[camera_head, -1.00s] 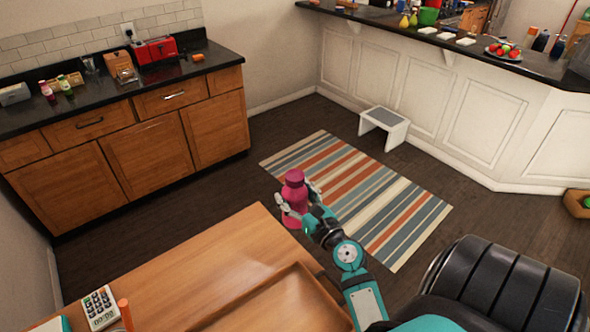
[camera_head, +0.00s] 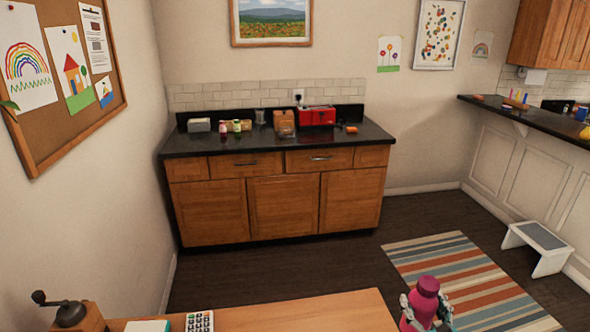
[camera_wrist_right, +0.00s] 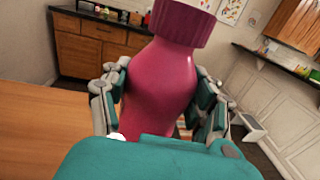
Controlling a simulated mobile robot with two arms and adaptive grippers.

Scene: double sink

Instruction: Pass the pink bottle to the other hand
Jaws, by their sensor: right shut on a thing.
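The pink bottle (camera_head: 422,303) is upright at the lower right of the head view, beside the right end of the wooden table. My right gripper (camera_head: 426,312) has its fingers on both sides of the bottle and is shut on it. In the right wrist view the bottle (camera_wrist_right: 160,75) fills the middle, its ribbed cap at the top, with the fingers of my right gripper (camera_wrist_right: 160,100) against its sides. My left gripper is in neither view.
A wooden table (camera_head: 320,312) spans the bottom, with a coffee grinder (camera_head: 75,312) and a calculator (camera_head: 199,321) at its left. A counter (camera_head: 280,142) with a red toaster (camera_head: 317,115) stands at the back. A striped rug (camera_head: 465,275) and white step stool (camera_head: 538,247) are at right.

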